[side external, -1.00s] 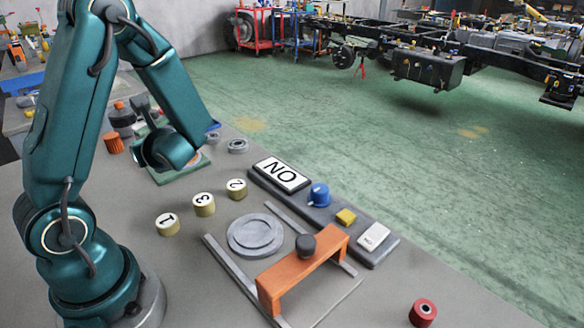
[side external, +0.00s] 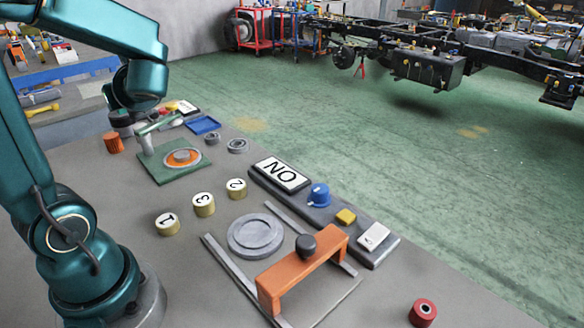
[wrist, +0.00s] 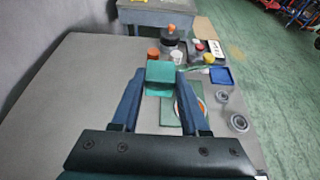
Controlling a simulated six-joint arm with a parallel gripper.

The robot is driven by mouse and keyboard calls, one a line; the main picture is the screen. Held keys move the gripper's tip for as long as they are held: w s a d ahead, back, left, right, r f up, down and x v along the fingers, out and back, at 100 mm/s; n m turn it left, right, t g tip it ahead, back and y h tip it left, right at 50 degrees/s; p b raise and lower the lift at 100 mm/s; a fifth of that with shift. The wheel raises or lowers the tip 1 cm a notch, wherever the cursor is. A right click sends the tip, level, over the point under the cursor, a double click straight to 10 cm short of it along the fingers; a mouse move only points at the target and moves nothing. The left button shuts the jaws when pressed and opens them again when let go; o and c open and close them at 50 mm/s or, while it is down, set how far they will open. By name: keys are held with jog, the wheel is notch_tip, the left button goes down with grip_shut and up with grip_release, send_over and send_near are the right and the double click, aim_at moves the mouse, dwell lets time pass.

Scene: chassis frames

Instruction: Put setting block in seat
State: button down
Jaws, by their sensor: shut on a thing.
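My gripper (wrist: 160,80) is closed around a green block (wrist: 160,71), with a finger on each side of it in the wrist view. In the side external view my wrist (side external: 138,85) is at the far left of the table, and the block cannot be made out there. A green base plate (side external: 165,170) carries a round grey-and-orange part (side external: 182,157) and a post with a pale green arm (side external: 158,124). In the wrist view this plate (wrist: 170,118) lies below and right of the block. Which part is the seat is not clear.
Three numbered cylinders (side external: 204,204) stand mid-table. A grey disc (side external: 255,236) lies between rails beside an orange bridge (side external: 303,268). An orange knob (side external: 114,142), a blue tray (side external: 203,125) and grey rings (side external: 237,146) surround the plate.

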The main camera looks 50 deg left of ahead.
jog(key=s+d+f+n+g+h, duration=0.4)
jog(key=s+d+f+n+g, duration=0.3)
jog(key=n+g, duration=0.3)
jog(key=d+f+n+g+h, duration=0.3)
jog(key=d+n+h, duration=0.7)
jog(key=h, duration=0.2)
jog(key=w+d+r+n+t+h, duration=0.4)
jog(key=w+d+n+t+h, duration=0.5)
jog(key=n, duration=0.4)
jog(key=w+a+r+n+t+h, duration=0.1)
jog(key=w+a+r+n+t, duration=0.2)
jog(key=w+r+n+t, duration=0.5)
jog(key=shift+t, duration=0.5)
jog(key=shift+s+d+f, duration=0.1)
jog(key=shift+s+f, duration=0.05)
jog(key=shift+f, duration=3.25)
jog(key=shift+s+d+f, duration=0.1)
jog(key=shift+s+f, duration=0.1)
jog(key=shift+f, duration=3.15)
jog(key=shift+s+d+f, duration=0.1)
jog(key=shift+s+f, duration=0.05)
jog(key=shift+f, duration=3.25)
jog(key=shift+m, duration=0.3)
